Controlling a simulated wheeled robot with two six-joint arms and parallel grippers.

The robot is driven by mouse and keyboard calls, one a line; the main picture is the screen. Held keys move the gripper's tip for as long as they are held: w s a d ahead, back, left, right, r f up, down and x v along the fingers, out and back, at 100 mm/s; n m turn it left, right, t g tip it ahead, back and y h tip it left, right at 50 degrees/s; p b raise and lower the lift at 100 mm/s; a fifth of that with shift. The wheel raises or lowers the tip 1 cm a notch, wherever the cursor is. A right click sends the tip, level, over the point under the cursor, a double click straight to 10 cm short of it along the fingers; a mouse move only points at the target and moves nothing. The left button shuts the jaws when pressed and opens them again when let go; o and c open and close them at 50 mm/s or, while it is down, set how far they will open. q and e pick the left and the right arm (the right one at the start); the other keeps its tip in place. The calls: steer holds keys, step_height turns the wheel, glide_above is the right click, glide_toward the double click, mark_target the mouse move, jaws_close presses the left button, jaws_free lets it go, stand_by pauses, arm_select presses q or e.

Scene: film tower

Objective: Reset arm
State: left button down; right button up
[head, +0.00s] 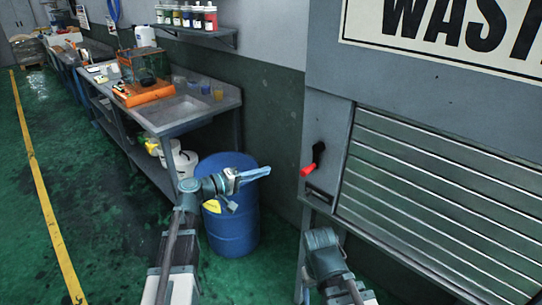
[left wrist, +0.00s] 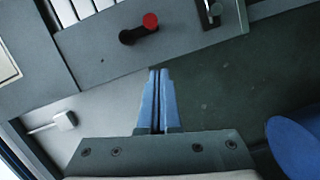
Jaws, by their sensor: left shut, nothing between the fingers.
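My left arm comes up from the bottom left of the head view. My left gripper (head: 262,172) has blue fingers and points right, in front of the wall beside the blue drum. In the left wrist view its fingers (left wrist: 157,78) lie together, shut and empty. My right arm (head: 325,255) shows at the bottom middle of the head view, and its gripper cannot be seen there.
A grey waste cabinet with a slatted shutter (head: 430,200) and a red-ended lever (head: 311,163) stands right. The lever also shows in the left wrist view (left wrist: 145,24). A blue drum (head: 232,225) stands by a long workbench (head: 160,122). Green floor is clear at left.

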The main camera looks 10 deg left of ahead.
arm_select(q)
steer(key=s+d+f+m+g+y+p, duration=0.2)
steer(key=s+d+f+m+g+y, duration=0.35)
steer(key=s+d+f+g, duration=0.6)
steer(key=s+a+f+m+y, duration=0.1)
steer(key=s+f+y, duration=0.1)
steer(key=s+y, duration=0.2)
steer(key=s+a+f+m+y+p, duration=0.1)
steer(key=s+y, duration=0.4)
steer(key=s, duration=0.5)
step_height(320, 180, down, 2)
steer(key=shift+a+f+m, duration=0.15)
steer(key=shift+a+m, duration=0.6)
steer(key=shift+a, duration=0.05)
